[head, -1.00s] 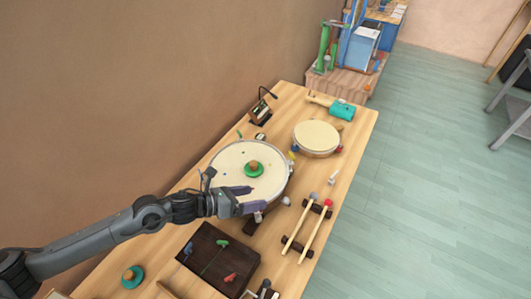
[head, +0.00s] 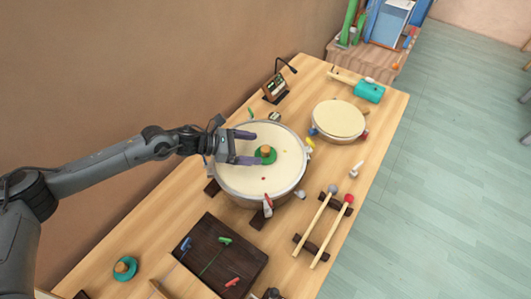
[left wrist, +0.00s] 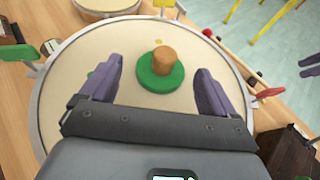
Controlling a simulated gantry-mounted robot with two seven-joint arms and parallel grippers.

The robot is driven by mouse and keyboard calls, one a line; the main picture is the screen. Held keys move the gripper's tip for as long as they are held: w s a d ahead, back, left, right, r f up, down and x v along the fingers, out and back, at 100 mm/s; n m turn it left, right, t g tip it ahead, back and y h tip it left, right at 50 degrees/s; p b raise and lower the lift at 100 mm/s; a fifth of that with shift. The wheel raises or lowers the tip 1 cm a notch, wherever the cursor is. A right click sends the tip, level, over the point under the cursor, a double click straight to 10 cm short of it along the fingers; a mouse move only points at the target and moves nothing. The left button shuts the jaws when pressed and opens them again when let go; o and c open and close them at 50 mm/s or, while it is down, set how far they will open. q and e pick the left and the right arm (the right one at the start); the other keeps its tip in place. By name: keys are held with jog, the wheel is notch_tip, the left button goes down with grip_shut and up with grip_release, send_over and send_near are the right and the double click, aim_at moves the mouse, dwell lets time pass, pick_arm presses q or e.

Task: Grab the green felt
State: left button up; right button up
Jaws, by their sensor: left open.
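The green felt (head: 270,158) is a round green disc with a cork knob (head: 265,150) on top. It rests on the cream skin of the large drum (head: 232,182). My left gripper (head: 257,148) is open over the drum, with its purple fingers pointing at the felt from the left. In the left wrist view, the felt (left wrist: 150,85) and its cork knob (left wrist: 166,58) show between the two spread fingertips (left wrist: 159,68), with a gap on each side. I cannot tell the exact height of the fingers above the drum skin.
A teal disc with a knob (head: 125,268) lies at the table's lower left. A dark wooden box (head: 205,268) is in front of the drum. Two mallets (head: 325,225) lie on rests at right. A smaller drum (head: 338,120) and a teal mallet (head: 369,91) are beyond.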

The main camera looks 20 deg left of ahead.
aim_at(265, 150)
pick_arm(q)
jog(key=x, duration=0.5)
jog(key=shift+s+d+r, duration=0.1)
jog(key=shift+s+d, duration=0.05)
jog(key=shift+s, duration=0.05)
jog(key=shift+c, duration=0.5)
jog(key=c, duration=0.9)
